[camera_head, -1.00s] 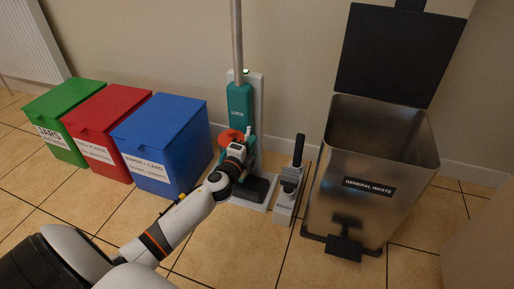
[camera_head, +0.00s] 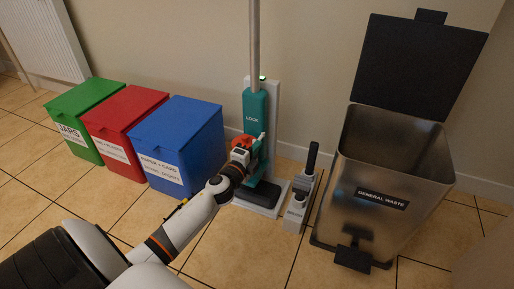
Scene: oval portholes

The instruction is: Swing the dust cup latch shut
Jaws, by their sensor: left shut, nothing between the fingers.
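The upright vacuum stands in its dock against the wall, with a teal body (camera_head: 256,108) marked LOCK. An orange-red part (camera_head: 237,143) shows low on the vacuum, partly behind my gripper. It seems to belong to the dust cup. The latch itself is too small and covered to make out, so I cannot tell its position. My left gripper (camera_head: 249,147) is shut and empty, at the front left of the vacuum's lower part. I cannot tell whether it touches the vacuum. My right gripper is not in view.
Green (camera_head: 88,120), red (camera_head: 124,131) and blue (camera_head: 180,147) bins stand left of the vacuum. A small grey holder (camera_head: 297,209) with a black-handled attachment stands to its right. A steel general waste bin (camera_head: 385,180) with its lid raised is further right. Tiled floor in front is clear.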

